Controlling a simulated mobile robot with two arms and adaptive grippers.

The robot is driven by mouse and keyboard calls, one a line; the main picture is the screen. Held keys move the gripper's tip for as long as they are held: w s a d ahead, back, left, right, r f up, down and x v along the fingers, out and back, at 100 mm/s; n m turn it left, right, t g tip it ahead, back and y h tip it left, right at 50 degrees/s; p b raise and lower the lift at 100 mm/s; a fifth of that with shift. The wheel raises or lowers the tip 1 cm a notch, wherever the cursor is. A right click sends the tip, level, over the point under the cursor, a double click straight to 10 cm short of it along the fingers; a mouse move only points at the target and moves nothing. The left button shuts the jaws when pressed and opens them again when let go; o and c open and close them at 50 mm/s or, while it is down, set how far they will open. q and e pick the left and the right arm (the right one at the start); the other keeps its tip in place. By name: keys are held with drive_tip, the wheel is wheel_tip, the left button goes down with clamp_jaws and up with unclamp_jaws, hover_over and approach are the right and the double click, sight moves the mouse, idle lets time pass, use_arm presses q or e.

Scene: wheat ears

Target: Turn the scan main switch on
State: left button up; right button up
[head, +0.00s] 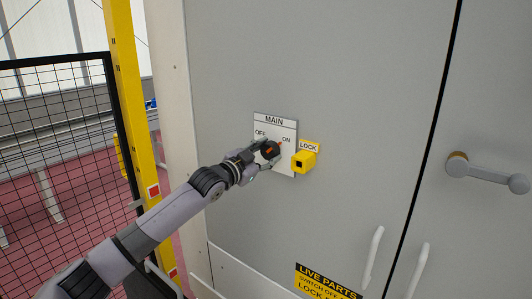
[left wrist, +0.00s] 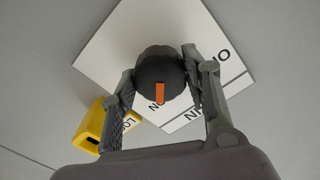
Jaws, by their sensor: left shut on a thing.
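The main switch is a round black knob (head: 271,149) with an orange pointer, on a white plate (head: 288,169) marked MAIN, OFF and ON. The pointer is turned up and right, toward the ON label. In the left wrist view the knob (left wrist: 160,70) sits between the two fingers, its orange pointer aimed at a partly hidden label ending in N. My left gripper (head: 264,153) is shut on the knob, with one finger on each side (left wrist: 168,74). The fingers partly cover the plate. My right gripper is not in view.
A yellow lock block (head: 304,161) sits just right of the plate, close to the left gripper; it also shows in the left wrist view (left wrist: 91,124). The grey cabinet (head: 350,80) has handles at right. A black mesh fence (head: 60,130) and yellow post (head: 130,90) stand at left.

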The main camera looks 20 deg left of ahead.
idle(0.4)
use_arm(q)
drive_tip(key=o, duration=1.2)
drive_tip(key=v, duration=1.2)
